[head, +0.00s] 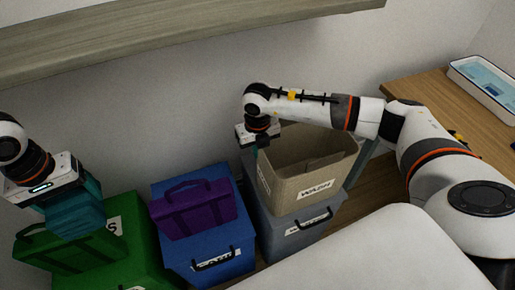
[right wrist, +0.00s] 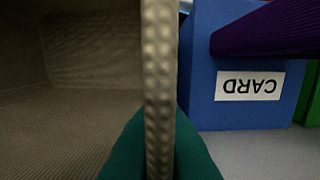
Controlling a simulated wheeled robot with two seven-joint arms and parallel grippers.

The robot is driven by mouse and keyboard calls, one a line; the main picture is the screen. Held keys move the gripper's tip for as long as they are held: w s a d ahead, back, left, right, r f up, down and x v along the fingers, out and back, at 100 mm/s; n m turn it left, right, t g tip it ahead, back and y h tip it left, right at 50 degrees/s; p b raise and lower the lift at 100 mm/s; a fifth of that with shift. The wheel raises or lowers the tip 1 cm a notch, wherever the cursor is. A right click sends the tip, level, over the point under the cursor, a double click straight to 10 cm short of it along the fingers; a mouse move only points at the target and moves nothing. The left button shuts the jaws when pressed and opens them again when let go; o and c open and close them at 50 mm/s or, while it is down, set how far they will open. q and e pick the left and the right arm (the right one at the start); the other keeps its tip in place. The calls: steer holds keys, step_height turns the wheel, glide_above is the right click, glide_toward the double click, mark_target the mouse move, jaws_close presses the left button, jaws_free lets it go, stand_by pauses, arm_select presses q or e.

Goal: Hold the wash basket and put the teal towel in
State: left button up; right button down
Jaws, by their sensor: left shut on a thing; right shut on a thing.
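The beige wash basket (head: 315,188), labelled WASH, stands upright on a grey bin. Its visible inside looks empty. My right gripper (head: 261,144) is shut on the basket's left rim; in the right wrist view the rim (right wrist: 159,75) runs between its teal fingers (right wrist: 160,150). The teal towel (head: 77,213) hangs folded from my left gripper (head: 68,197) at the far left, above the green bin and well apart from the basket. The towel hides the left fingertips.
The grey bin (head: 302,234) is under the basket. Left of it stand a blue bin (head: 225,256) with a purple bag (head: 195,210) on top, and a green bin (head: 130,250) with a green bag (head: 40,250). A wooden shelf (head: 180,35) overhangs behind. A tray (head: 485,88) lies on the right table.

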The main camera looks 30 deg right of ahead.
steer(key=c, duration=1.5)
jaws_free()
steer(key=shift+r, duration=0.1)
